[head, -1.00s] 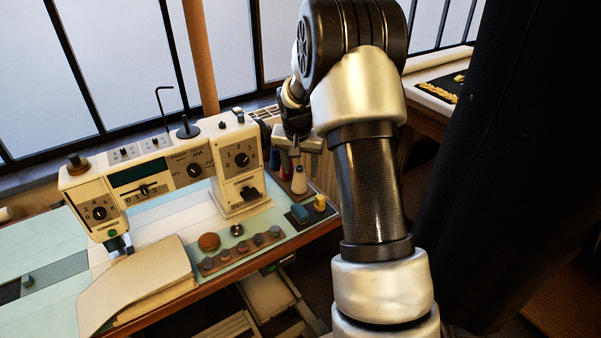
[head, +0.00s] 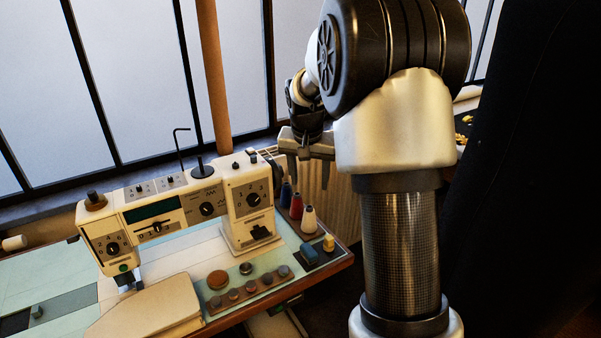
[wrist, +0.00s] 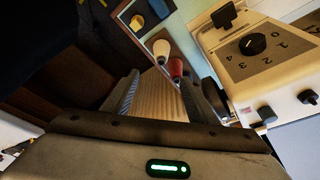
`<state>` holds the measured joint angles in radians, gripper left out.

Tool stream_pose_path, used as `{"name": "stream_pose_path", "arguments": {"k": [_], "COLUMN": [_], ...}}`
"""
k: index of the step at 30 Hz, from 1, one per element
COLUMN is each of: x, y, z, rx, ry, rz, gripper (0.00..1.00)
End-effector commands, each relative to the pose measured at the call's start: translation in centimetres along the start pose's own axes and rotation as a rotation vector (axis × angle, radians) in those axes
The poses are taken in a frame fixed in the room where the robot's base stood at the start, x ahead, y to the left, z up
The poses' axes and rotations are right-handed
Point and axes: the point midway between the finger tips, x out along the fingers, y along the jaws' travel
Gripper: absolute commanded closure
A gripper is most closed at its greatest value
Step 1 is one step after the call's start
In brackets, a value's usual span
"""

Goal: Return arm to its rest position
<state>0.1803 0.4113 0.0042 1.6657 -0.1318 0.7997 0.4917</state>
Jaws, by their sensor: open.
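My gripper (head: 306,165) is above the right end of the table in the head view, behind the thread spools and right of the sewing machine. Its two fingers stand apart and point down. In the wrist view my gripper (wrist: 160,92) is open with nothing held between its fingers. The white spool (wrist: 161,48) and the red spool (wrist: 176,68) show beyond the fingertips.
The cream sewing machine (head: 160,218) stands close to the left of my gripper. A white spool (head: 308,218), a red spool (head: 296,206) and a blue spool (head: 286,194) stand near the table's right end. A dark hanging cloth (head: 535,150) fills the right side.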

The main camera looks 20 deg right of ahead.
Motion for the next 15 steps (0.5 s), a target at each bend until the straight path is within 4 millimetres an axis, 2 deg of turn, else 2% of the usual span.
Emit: {"name": "stream_pose_path", "arguments": {"k": [4, 7, 11, 15], "x": [-0.1, -1.7, -6.4, -12.2], "y": [0.0, -0.1, 0.0, 0.8], "z": [0.0, 0.7, 3.4, 8.7], "rx": [-0.001, -0.019, -0.085, -0.194], "ry": [0.001, 0.01, 0.035, 0.07], "rz": [-0.001, -0.009, -0.037, -0.077], "gripper": [0.47, 0.47, 0.47, 0.47]}}
